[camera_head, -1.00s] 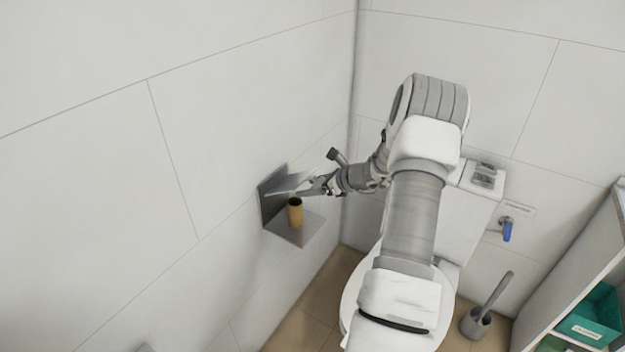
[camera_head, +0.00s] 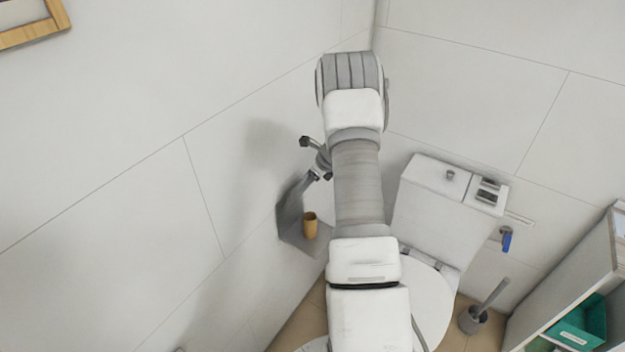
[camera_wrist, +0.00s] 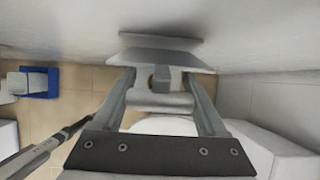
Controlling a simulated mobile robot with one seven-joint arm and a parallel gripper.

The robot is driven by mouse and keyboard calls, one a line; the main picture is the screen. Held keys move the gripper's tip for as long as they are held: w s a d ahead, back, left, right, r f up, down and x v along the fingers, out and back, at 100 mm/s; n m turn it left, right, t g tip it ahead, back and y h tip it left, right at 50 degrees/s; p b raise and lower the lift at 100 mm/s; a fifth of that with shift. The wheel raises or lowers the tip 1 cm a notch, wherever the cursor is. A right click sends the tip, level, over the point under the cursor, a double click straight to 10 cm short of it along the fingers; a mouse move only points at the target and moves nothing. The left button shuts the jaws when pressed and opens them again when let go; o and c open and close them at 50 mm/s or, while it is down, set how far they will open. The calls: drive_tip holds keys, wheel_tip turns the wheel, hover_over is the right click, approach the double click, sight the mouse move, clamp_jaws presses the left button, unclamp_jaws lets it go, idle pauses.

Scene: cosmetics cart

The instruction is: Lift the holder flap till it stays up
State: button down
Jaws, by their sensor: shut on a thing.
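The metal holder (camera_head: 290,235) is fixed to the left wall, with a brown cardboard tube (camera_head: 309,227) standing on its lower plate. Its grey flap (camera_head: 293,193) is raised steeply near the wall above the tube. In the wrist view the flap (camera_wrist: 160,57) shows as a grey plate ahead of the fingers. My gripper (camera_head: 308,182) is at the flap's upper edge, shut on it; my arm partly hides this area. The wrist view shows my gripper (camera_wrist: 162,82) with its two fingers reaching to the plate. The exact contact is hard to see.
A white toilet (camera_head: 425,290) with its cistern (camera_head: 447,185) stands right of my arm. A toilet brush (camera_head: 480,310), a blue-handled valve (camera_head: 506,238) and a shelf with a teal box (camera_head: 580,325) are further right. A wooden frame (camera_head: 30,30) hangs upper left.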

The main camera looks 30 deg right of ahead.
drive_tip(key=w+r, duration=0.1)
drive_tip(key=w+a, duration=0.1)
drive_tip(key=shift+w+a+r, duration=0.1)
drive_tip(key=shift+w+r, duration=0.25)
drive_tip(key=shift+w+a, duration=0.1)
drive_tip(key=shift+w, duration=0.1)
drive_tip(key=shift+w+a+r, duration=0.15)
drive_tip(key=shift+w+a, duration=0.05)
drive_tip(key=shift+w, duration=0.2)
drive_tip(key=shift+w+a+r, duration=0.1)
drive_tip(key=shift+w+a, duration=0.1)
drive_tip(key=shift+w, duration=0.2)
idle(1.3)
unclamp_jaws()
drive_tip(key=shift+f, duration=0.15)
drive_tip(key=shift+s+d+f, duration=0.1)
drive_tip(key=shift+s+d, duration=0.1)
drive_tip(key=shift+s, duration=0.05)
